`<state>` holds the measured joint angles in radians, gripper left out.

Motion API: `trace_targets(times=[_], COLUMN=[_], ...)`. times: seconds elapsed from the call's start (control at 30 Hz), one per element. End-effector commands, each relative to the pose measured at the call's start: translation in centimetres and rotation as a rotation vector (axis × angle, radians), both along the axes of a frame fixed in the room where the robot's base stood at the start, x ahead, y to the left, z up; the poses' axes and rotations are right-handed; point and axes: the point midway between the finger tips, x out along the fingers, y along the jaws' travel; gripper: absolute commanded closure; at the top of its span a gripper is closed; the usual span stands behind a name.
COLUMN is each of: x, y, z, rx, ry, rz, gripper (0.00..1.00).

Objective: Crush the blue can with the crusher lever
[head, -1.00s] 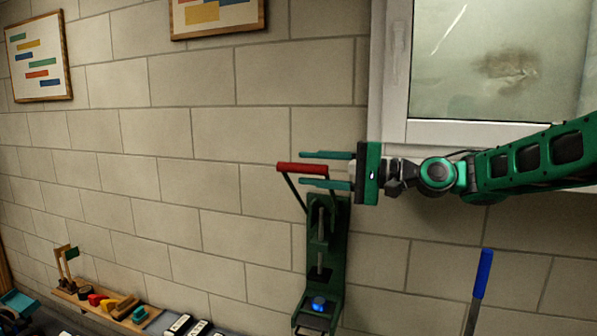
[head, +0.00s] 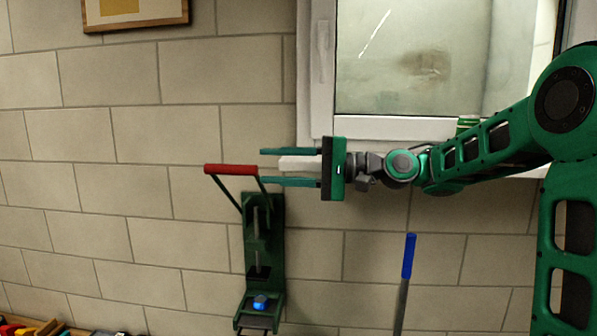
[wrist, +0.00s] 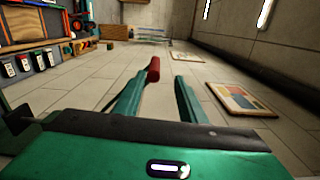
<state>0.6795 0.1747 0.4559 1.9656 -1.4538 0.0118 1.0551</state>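The crusher (head: 277,235) is a tall dark green frame mounted on the wall. Its lever is raised, with a red handle (head: 231,169) at the top left. The blue can (head: 260,302) sits low in the crusher, under the plunger. My gripper (head: 261,166) is open and empty. Its two teal fingers point left, with their tips close to the right end of the red handle. In the wrist view the red handle (wrist: 153,70) shows at the tip of the left finger, in line with the gap. I cannot tell whether they touch.
A blue-topped pole (head: 408,257) stands right of the crusher. A window (head: 323,60) with a sill is behind my arm, with a green can (head: 467,124) on it. Small items lie on a bench (head: 70,331) at bottom left. The wall left of the crusher is clear.

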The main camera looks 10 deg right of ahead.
Motion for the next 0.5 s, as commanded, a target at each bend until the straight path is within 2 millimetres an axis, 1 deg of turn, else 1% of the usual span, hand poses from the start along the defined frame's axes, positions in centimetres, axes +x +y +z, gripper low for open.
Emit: trace_targets(times=[0.5], x=[-0.8], y=[-3.1], z=[-0.1], rx=[0.001], ry=[0.002], rz=[-0.003], gripper=[0.63])
